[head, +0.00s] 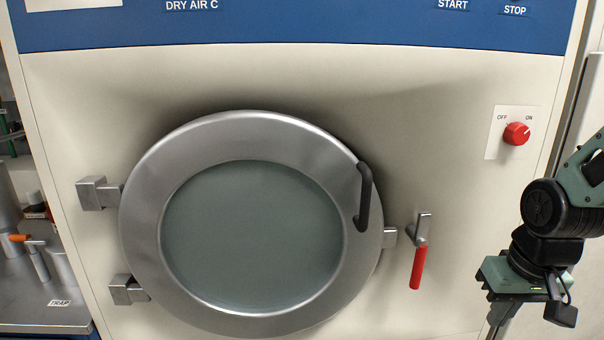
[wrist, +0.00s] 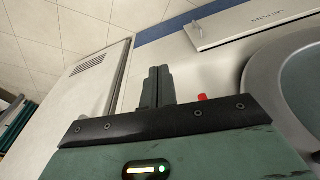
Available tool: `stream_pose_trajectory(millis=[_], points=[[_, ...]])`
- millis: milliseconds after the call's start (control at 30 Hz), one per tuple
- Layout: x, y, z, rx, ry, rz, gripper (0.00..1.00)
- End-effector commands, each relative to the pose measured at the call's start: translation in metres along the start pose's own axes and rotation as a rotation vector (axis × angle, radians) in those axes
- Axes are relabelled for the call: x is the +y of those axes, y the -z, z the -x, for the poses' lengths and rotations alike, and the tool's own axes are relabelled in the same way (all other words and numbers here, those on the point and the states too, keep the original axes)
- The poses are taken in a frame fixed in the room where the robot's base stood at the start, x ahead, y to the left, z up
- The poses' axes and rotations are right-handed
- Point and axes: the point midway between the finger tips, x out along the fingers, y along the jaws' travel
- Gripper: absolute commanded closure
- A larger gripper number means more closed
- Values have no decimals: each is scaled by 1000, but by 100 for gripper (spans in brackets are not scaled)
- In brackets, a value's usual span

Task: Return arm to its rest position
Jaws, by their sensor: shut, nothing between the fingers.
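My gripper (head: 498,314) hangs at the lower right of the head view, at the end of my dark and green arm. It is in front of the machine's right side, right of the red lever and below the knob. In the wrist view its two fingers (wrist: 157,86) are together with nothing between them.
The cream machine has a round steel door (head: 205,137) with a black handle (head: 365,197), a red lever (head: 418,268) and a red knob (head: 516,134) turned towards ON. A grey worktop (head: 45,316) stands at the left.

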Motion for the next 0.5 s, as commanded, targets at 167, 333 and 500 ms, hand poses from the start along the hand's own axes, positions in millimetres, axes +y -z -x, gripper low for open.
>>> stream_pose_trajectory(millis=[167,333,500], points=[[-47,-19,14,48,18,226,100],[-112,-62,26,-27,60,441,100],[-158,-116,39,-99,79,650,100]])
